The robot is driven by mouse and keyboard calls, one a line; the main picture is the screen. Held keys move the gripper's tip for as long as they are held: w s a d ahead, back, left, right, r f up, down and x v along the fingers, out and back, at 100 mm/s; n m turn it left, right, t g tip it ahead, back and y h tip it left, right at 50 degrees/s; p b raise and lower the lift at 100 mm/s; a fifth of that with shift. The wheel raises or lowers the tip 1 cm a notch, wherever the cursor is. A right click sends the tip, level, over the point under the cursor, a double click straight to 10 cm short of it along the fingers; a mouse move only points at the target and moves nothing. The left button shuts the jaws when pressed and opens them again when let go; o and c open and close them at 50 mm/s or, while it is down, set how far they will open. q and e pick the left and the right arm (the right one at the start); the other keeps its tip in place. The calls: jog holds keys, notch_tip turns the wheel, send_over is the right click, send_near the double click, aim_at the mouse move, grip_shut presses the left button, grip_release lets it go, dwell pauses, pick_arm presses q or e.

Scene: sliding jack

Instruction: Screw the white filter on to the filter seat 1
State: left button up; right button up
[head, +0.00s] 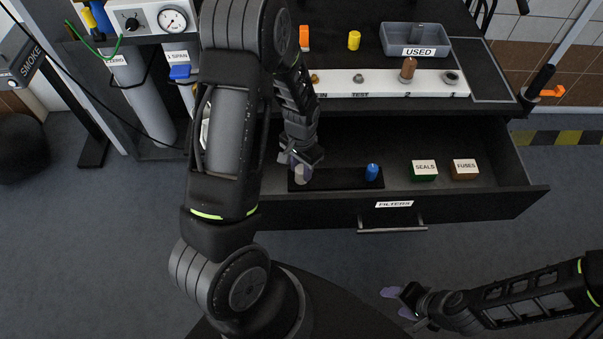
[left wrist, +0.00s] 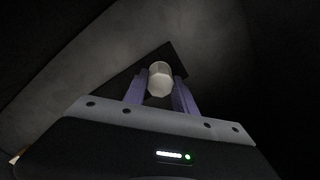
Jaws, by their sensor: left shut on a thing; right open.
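The white filter (head: 301,174) is at the left end of the black holder (head: 335,184) in the open drawer. My left gripper (head: 297,164) reaches down into the drawer and is shut on it. In the left wrist view the white filter (left wrist: 160,79) sits between the two purple fingers (left wrist: 158,96). Whether it is clear of the holder cannot be told. The white strip (head: 345,84) on the bench top bears several seats. A brown filter (head: 408,69) stands on one; the rightmost seat (head: 450,77) is bare. My right gripper (head: 400,302) is open and empty, low in front.
A blue filter (head: 372,172) stands in the same holder. The SEALS box (head: 424,171) and FUSES box (head: 465,169) are at the drawer's right. The grey USED bin (head: 435,34), a yellow piece (head: 354,40) and an orange piece (head: 304,37) stand behind the strip.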

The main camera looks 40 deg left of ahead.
aim_at(302, 168)
pick_arm(q)
grip_shut()
jog(key=shift+r, duration=0.1)
pick_arm(e)
jog(key=shift+r, duration=0.1)
pick_arm(q)
jog(key=shift+r+p, duration=1.9)
jog(key=shift+r, duration=0.55)
pick_arm(e)
notch_tip(302, 168, up, 4)
jog(key=shift+f, duration=0.2)
pick_arm(q)
jog(key=shift+w, duration=0.1)
jog(key=w+d+r, duration=0.5)
jog(key=d+r, duration=0.1)
jog(key=r, duration=0.3)
jog(key=w+d+r+n, duration=0.1)
jog(key=w+d+r, duration=0.4)
jog(key=r, duration=0.5)
jog(key=shift+d+r+n, duration=0.3)
jog(key=shift+d, duration=0.35)
jog(key=shift+w, duration=0.1)
pick_arm(e)
jog(key=shift+c, duration=0.3)
